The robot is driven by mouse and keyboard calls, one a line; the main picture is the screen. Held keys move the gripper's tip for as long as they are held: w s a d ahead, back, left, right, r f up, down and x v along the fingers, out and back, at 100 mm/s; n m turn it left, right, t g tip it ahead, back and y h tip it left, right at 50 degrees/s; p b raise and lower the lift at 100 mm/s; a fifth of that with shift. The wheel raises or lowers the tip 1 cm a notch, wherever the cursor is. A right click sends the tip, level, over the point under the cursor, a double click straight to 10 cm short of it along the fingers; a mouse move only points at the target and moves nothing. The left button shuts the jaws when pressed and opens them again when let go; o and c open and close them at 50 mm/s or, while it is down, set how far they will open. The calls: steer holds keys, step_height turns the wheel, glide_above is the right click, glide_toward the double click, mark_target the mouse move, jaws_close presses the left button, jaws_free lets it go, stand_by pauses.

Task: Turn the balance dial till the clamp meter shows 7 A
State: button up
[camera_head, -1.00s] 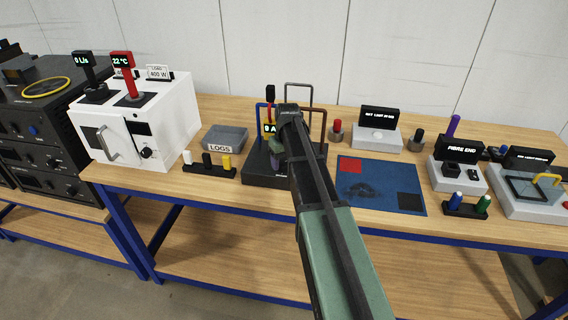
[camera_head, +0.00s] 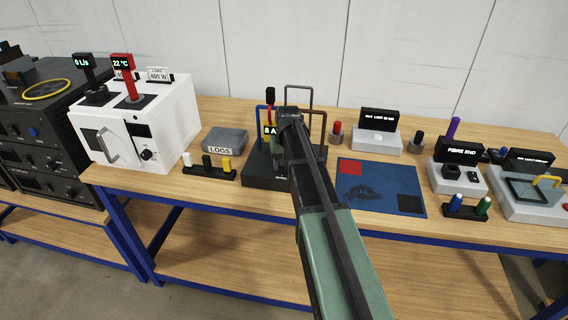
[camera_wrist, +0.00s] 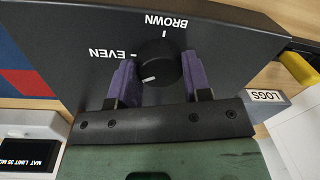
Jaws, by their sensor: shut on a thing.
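The balance dial (camera_wrist: 165,68) is a black round knob on a dark panel, with a white pointer mark at its lower left in the wrist view. The labels EVEN and BROWN sit around it, upside down. My gripper (camera_wrist: 157,62) is shut on the dial, one purple finger on each side. In the camera_head view my arm hides the dial and my fingers. The clamp meter (camera_head: 269,129) stands on the dark stand (camera_head: 262,172), and its small display seems to read 8 A. My arm partly covers that stand.
A LOGS box (camera_head: 225,140) and a holder with coloured plugs (camera_head: 209,172) stand left of the dark stand. A blue mat (camera_head: 375,190) lies to its right. Wire loops (camera_head: 299,87) rise behind my gripper. A white load box (camera_head: 170,115) stands further left.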

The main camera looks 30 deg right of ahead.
steer(key=shift+m, duration=2.3)
steer(key=o, duration=0.9)
steer(key=r+p, duration=1)
steer(key=shift+s+d+r+p, duration=0.25)
steer(key=shift+s+r+p, duration=0.05)
steer(key=shift+r+p, duration=0.1)
